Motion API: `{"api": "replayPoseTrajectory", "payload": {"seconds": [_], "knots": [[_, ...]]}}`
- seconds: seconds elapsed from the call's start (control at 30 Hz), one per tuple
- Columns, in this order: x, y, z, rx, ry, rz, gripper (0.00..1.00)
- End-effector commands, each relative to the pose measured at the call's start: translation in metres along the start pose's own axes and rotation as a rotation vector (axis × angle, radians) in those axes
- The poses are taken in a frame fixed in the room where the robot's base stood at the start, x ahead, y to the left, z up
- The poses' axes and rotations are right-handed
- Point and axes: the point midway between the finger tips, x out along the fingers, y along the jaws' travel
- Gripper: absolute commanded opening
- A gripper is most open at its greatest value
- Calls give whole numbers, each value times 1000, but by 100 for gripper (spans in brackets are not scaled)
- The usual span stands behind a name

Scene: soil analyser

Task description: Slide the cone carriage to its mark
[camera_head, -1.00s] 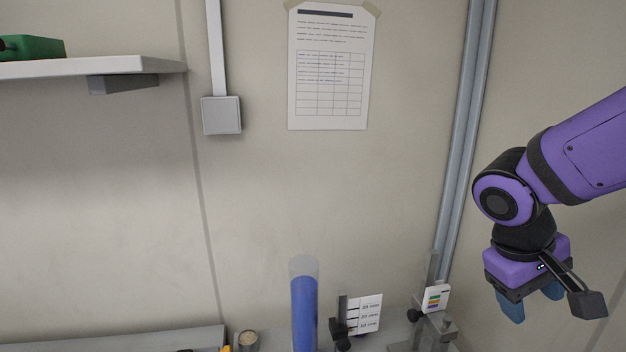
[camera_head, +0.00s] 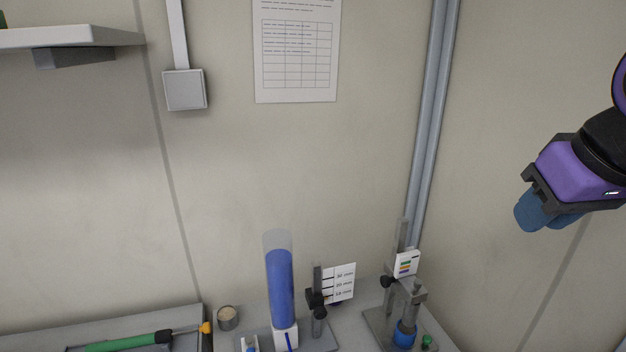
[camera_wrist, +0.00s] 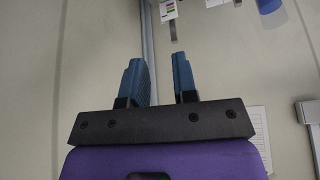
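My gripper (camera_head: 541,214) is at the right in the head view, high and well to the right of the bench instruments. Its two blue fingers are apart with nothing between them in the wrist view (camera_wrist: 160,82). A dark carriage (camera_head: 315,299) with a knob sits on a short post beside a white card marked in mm (camera_head: 339,283); a grey cylinder (camera_head: 319,320) hangs under it. A second stand to the right has a colour-striped card (camera_head: 406,264), a dark knob (camera_head: 386,282) and a blue cup (camera_head: 404,335). I cannot tell for sure which carries the cone.
A tall tube with blue filling (camera_head: 280,288) stands left of the mm card. A round tin (camera_head: 228,318) and a grey tray (camera_head: 60,338) with a green-handled tool (camera_head: 130,342) lie further left. Pipes (camera_head: 430,120) run up the wall. The air around my gripper is clear.

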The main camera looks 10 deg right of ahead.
Motion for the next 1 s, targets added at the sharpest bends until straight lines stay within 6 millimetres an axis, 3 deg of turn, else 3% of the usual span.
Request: {"api": "replayPoseTrajectory", "payload": {"seconds": [0.03,0.1,0.37,0.67,1.0], "knots": [[0,0,0,0,1,0,15],[1,0,-1,-1,-1,-1,0],[22,-4,-28,-22,-38,-7,0],[70,-14,-72,-59,-94,-20,0],[140,-28,-110,-101,-158,-33,0]]}}
